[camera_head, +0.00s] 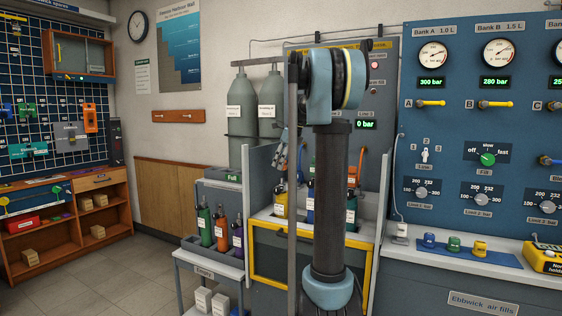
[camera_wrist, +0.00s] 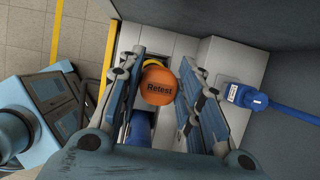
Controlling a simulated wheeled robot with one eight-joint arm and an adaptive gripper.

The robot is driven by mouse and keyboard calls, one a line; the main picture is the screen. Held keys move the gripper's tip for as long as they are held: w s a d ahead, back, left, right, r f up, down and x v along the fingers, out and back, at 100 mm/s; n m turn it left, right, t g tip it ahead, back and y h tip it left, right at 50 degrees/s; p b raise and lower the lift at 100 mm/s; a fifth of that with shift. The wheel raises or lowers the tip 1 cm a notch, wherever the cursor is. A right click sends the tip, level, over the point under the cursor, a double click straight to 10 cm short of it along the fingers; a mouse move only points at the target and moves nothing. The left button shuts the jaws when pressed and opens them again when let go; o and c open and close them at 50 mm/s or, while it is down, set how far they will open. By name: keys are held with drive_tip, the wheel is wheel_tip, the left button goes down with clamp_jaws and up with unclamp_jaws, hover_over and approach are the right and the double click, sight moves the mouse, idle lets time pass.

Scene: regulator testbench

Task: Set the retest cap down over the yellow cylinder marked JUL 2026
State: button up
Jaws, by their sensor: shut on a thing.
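The orange retest cap (camera_wrist: 158,86), its top lettered "Retest", sits between the two fingers of my gripper (camera_wrist: 160,92) in the wrist view. The gripper is shut on it. A little yellow (camera_wrist: 152,63) shows just beyond the cap's rim; I cannot tell whether cap and yellow part touch. In the head view a yellow cylinder (camera_head: 281,204) stands upright in the yellow-framed fill bay (camera_head: 255,250), left of a blue cylinder (camera_head: 310,208). Its date is too small to read. My arm hides part of the bay.
A blue item (camera_wrist: 138,130) lies below the cap in the wrist view. A blue hose fitting (camera_wrist: 245,97) is to the right. Left of the bay, a rack (camera_head: 215,255) holds green, orange and purple cylinders. Grey side panels (camera_head: 372,235) flank the bay.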

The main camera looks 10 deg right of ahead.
drive_tip(key=shift+f, duration=1.05)
drive_tip(key=shift+f, duration=1.9)
idle(1.5)
drive_tip(key=o, duration=1.1)
drive_tip(key=v, duration=1.2)
drive_tip(key=s+a+f+n+h, duration=0.1)
drive_tip(key=s+f+n, duration=0.35)
drive_tip(key=s, duration=0.35)
drive_tip(key=s+a+f+n, duration=0.2)
drive_tip(key=s+f+n, duration=0.25)
drive_tip(key=s, duration=0.35)
drive_tip(key=s+a+f+n+h, duration=0.1)
drive_tip(key=s+f+n, duration=0.35)
drive_tip(key=s, duration=0.35)
drive_tip(key=s+f+n, duration=0.4)
drive_tip(key=s+f, duration=0.2)
drive_tip(key=s+f+n+h, duration=0.1)
drive_tip(key=s+f+n, duration=0.3)
drive_tip(key=f, duration=0.3)
drive_tip(key=s+f+n, duration=0.4)
drive_tip(key=s+f, duration=0.2)
drive_tip(key=s, duration=0.1)
drive_tip(key=shift+s+d+f+h, duration=0.15)
drive_tip(key=shift+s+f+h, duration=0.15)
drive_tip(key=shift+s+f, duration=0.05)
